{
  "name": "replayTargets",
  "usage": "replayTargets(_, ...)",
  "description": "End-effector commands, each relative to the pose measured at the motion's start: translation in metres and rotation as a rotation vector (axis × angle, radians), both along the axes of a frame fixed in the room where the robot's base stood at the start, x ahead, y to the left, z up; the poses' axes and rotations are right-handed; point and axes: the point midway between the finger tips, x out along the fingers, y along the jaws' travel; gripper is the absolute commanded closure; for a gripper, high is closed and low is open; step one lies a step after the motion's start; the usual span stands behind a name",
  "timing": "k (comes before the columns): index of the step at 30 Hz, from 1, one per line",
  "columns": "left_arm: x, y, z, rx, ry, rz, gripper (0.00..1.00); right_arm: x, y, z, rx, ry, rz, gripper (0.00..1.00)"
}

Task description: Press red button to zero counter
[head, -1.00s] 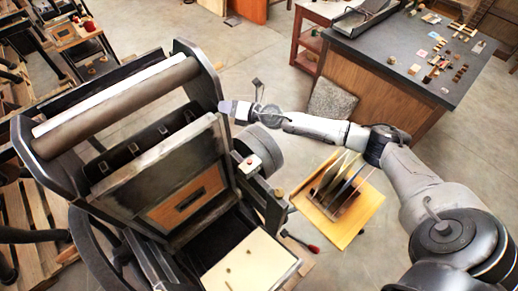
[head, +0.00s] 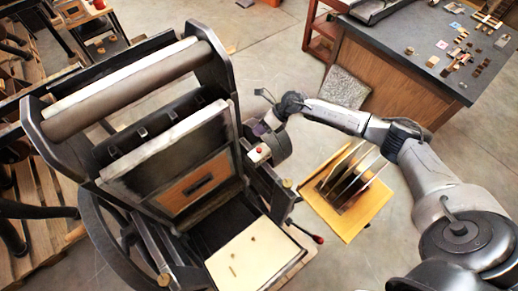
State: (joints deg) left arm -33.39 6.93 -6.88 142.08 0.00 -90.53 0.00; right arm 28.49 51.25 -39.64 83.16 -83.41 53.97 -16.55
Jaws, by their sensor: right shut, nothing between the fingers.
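The small red button (head: 259,150) sits on a small pale counter box (head: 254,157) at the right side of the hand press (head: 150,150). My right gripper (head: 259,130) comes in from the right and is shut and empty. Its fingertips are just behind the button in the picture and appear apart from it, though the exact height gap cannot be told. The counter's digits cannot be read from here. My left gripper is not in view.
A dark round drum (head: 279,146) is right beside the counter box. A wooden rack with upright plates (head: 372,212) stands to the right, under my arm. A dark-topped workbench (head: 400,40) with small pieces is at the back right. Open floor lies between.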

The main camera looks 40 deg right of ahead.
Motion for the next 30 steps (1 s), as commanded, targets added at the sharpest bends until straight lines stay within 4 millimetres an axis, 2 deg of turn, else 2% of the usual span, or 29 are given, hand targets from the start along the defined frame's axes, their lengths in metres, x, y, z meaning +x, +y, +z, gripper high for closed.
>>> replayTargets(11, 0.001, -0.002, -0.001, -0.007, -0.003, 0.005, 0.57, 0.0, 0.0, -0.002, 0.001, -0.001, -0.002, 1.0)
replayTargets(17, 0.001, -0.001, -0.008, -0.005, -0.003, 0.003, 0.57, 0.0, 0.0, -0.011, 0.001, -0.001, -0.002, 1.0)
replayTargets(30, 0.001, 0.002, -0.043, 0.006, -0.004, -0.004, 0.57, 0.0, 0.0, -0.06, 0.003, -0.001, -0.002, 1.0)
